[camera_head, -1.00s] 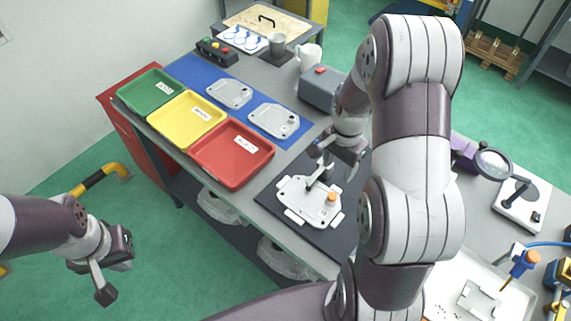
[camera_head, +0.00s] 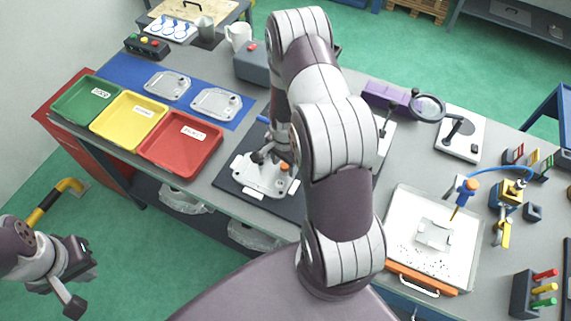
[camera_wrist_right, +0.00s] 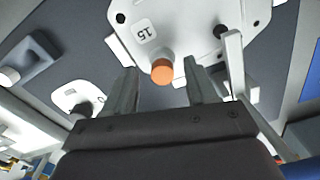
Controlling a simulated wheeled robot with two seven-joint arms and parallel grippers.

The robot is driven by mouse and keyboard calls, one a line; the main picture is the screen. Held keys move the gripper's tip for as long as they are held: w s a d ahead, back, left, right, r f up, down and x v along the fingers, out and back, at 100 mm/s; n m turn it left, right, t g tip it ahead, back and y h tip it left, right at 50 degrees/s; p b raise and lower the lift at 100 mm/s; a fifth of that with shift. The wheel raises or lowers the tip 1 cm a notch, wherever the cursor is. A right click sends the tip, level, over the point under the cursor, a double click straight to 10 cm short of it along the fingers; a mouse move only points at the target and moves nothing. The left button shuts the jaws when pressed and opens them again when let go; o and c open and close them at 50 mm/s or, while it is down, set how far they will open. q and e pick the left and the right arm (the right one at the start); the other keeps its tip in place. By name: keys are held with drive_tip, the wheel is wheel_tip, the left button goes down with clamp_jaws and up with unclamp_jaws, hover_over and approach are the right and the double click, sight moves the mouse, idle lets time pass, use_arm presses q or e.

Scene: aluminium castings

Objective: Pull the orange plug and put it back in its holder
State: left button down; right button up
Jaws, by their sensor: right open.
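The orange plug (camera_head: 284,167) stands in the top of a light grey casting (camera_head: 258,182), which lies on a dark mat on the bench. In the right wrist view the plug (camera_wrist_right: 162,71) sits at the edge of the casting (camera_wrist_right: 200,22), near its "15" label. My right gripper (camera_wrist_right: 160,88) is open, with one finger on each side of the plug in that picture; contact is not visible. In the head view the right gripper (camera_head: 268,158) is low over the casting, partly hidden by its arm. My left gripper (camera_head: 76,280) hangs away from the bench. I cannot identify the plug's holder.
Green (camera_head: 88,98), yellow (camera_head: 128,120) and red (camera_head: 180,150) trays stand left of the casting. Two more castings lie on a blue mat (camera_head: 205,67) behind. A white tray (camera_head: 400,210) and a block with coloured handles (camera_head: 523,296) are to the right. My right arm hides the bench middle.

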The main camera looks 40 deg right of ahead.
drive_tip(key=shift+w+f, duration=0.1)
drive_tip(key=shift+w, duration=0.15)
drive_tip(key=shift+c, duration=0.7)
drive_tip(key=shift+s, duration=0.15)
clamp_jaws()
